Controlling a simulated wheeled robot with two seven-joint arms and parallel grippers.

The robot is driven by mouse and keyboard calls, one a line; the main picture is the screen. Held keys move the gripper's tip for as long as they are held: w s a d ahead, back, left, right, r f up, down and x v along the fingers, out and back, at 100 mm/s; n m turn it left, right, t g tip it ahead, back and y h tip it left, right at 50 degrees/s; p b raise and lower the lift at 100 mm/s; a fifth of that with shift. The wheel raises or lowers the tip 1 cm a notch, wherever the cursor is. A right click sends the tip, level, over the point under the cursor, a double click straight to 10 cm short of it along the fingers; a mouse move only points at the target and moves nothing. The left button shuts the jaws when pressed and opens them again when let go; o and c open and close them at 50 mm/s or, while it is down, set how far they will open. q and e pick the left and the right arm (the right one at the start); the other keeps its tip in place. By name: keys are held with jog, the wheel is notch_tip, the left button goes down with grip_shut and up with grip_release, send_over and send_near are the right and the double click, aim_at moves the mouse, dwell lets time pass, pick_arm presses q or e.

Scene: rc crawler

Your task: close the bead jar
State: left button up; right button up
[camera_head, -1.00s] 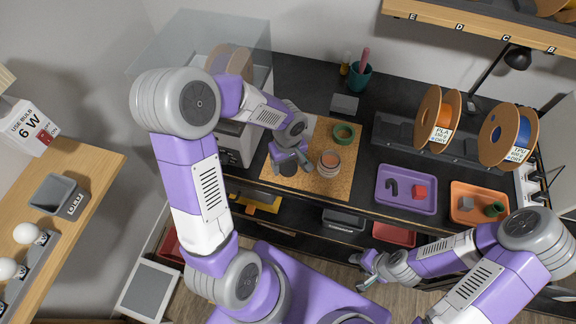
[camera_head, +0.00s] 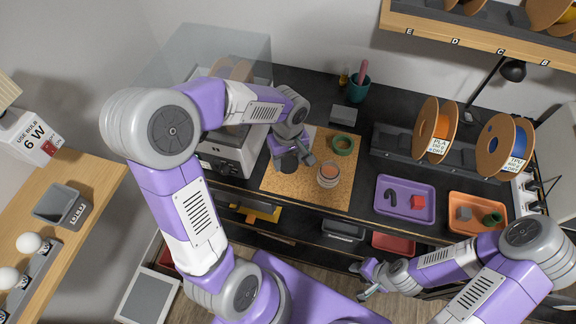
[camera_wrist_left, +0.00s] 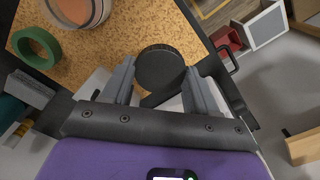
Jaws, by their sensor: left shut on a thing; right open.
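The bead jar (camera_head: 328,175) stands upright and uncovered on the cork mat, with orange contents showing at its top. It also shows, cut off, at the upper left of the left wrist view (camera_wrist_left: 78,10). My left gripper (camera_head: 291,160) is to the left of the jar, shut on a round dark lid (camera_head: 289,164). In the left wrist view the lid (camera_wrist_left: 160,67) sits between the two fingertips, apart from the jar. I cannot tell exactly how high it is above the mat. My right gripper (camera_head: 367,279) is open and empty in front of the bench.
The cork mat (camera_head: 335,198) lies on the dark bench. A green ring (camera_head: 343,145) lies behind the jar and a grey block (camera_head: 343,115) farther back. A printer (camera_head: 228,150) stands left. Purple (camera_head: 405,218) and orange (camera_head: 478,230) trays and filament spools (camera_head: 436,130) are right.

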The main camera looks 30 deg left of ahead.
pick_arm(q)
jog(key=shift+r, duration=0.85)
jog(key=shift+w+d+f+m, duration=0.1)
jog(key=shift+w+m, duration=0.15)
jog(key=shift+m, duration=0.05)
jog(key=w+d+m+b, duration=0.3)
jog(key=w+d+m, duration=0.2)
jog(key=m, duration=0.8)
jog(key=w, duration=0.3)
jog(key=shift+f+b, duration=0.35)
